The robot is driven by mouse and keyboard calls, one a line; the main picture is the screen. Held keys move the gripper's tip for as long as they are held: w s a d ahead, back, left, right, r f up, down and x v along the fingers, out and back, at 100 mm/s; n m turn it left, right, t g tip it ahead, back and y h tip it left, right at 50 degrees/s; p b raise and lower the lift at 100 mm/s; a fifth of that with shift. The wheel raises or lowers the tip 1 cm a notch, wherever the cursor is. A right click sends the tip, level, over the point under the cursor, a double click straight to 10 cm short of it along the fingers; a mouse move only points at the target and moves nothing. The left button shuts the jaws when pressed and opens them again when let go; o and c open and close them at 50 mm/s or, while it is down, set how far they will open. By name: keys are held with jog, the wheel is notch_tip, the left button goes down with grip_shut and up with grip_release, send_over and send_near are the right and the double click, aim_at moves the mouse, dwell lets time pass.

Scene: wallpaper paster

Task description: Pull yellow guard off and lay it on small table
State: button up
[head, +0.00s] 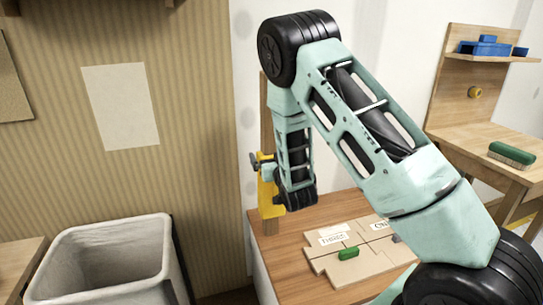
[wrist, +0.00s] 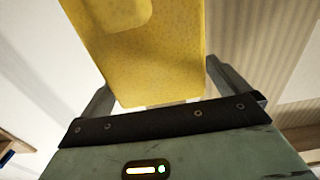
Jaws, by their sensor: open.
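The yellow guard (head: 268,192) stands upright against a wooden post (head: 265,115) at the back left corner of a wooden bench. My gripper (head: 262,170) is at the guard, partly hidden by my arm. In the wrist view the guard (wrist: 150,60) fills the top middle, and my open gripper (wrist: 160,85) has one finger on each side of it. Gaps show beside the guard, the left one narrow. The fingertips' contact with it cannot be made out. Which surface is the small table is not clear; a wooden top (head: 18,265) shows at the lower left.
The bench top (head: 285,262) holds flat tan boards with labels (head: 335,238) and a green block (head: 348,253). A lined bin (head: 105,250) stands left of it. At right, a wooden worktop (head: 470,145) carries a green brush (head: 512,154), beneath a shelf with blue items (head: 485,48).

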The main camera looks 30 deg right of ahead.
jog(key=shift+w, duration=0.35)
jog(key=c, duration=1.1)
jog(key=shift+b+v, duration=0.6)
jog(key=shift+v, duration=1.95)
jog(key=shift+b+v, duration=0.7)
jog(key=shift+v, duration=1.3)
